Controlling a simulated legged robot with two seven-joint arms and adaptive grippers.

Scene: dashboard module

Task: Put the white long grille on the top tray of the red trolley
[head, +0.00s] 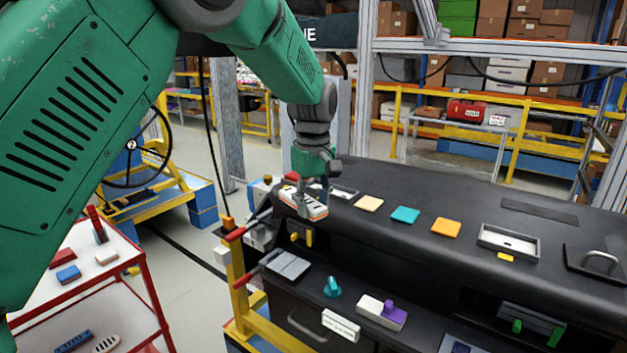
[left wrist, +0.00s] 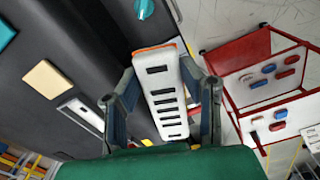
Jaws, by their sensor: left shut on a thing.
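The white long grille (head: 303,204) is held by my left gripper (head: 310,187) over the far left end of the dark dashboard. The left wrist view shows the grille (left wrist: 160,92) between both fingers, with a row of dark slots and an orange edge at its far end. The red trolley (head: 152,290) stands at the lower left of the head view, apart from the grille. Its top tray (head: 85,277) bears small red, blue and white pieces. In the left wrist view the trolley (left wrist: 240,56) is at the right. My right gripper is not in view.
The dark dashboard (head: 430,255) carries a cream tile (head: 369,203), a teal tile (head: 405,214) and an orange tile (head: 446,227). A yellow post (head: 238,275) with red-tipped levers stands between dashboard and trolley. The top tray has bare room at its front.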

